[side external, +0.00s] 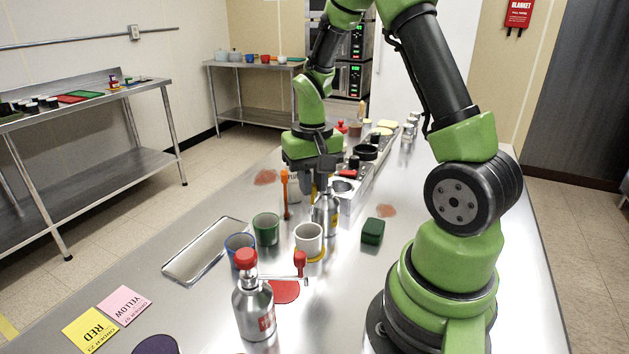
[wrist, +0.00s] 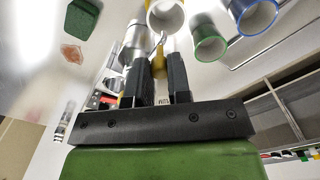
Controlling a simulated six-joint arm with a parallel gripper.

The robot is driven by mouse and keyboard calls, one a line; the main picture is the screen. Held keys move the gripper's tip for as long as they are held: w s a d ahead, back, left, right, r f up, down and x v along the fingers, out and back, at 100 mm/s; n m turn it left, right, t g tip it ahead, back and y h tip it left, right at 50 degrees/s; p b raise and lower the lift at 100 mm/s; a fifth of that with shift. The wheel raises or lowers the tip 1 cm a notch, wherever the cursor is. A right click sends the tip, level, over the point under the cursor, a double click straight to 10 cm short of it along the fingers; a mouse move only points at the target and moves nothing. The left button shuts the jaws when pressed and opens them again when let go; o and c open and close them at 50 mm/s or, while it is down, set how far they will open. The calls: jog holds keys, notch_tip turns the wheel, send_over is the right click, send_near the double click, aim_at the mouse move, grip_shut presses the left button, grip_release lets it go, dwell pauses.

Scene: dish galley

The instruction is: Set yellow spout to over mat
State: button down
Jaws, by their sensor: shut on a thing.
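My gripper (side external: 312,192) points down at the steel bottle (side external: 328,222) with the yellow label, at the middle of the bench. A thin metal hook shows near the white cup (wrist: 165,18). Which way the spout points is unclear.
A red-capped steel bottle (side external: 254,307) with a red-knobbed spout (side external: 300,264) stands in front, near a red mat (side external: 286,292). A blue cup (side external: 235,243), green cup (side external: 266,231), metal tray (side external: 182,261), orange utensil (side external: 286,192) and green block (side external: 372,231) surround the work.

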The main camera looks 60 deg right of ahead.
jog(key=shift+w+m, duration=0.2)
jog(key=shift+m, duration=0.2)
jog(key=c, duration=1.1)
grip_release()
jog(key=shift+o, duration=0.2)
notch_tip(320, 180, up, 10)
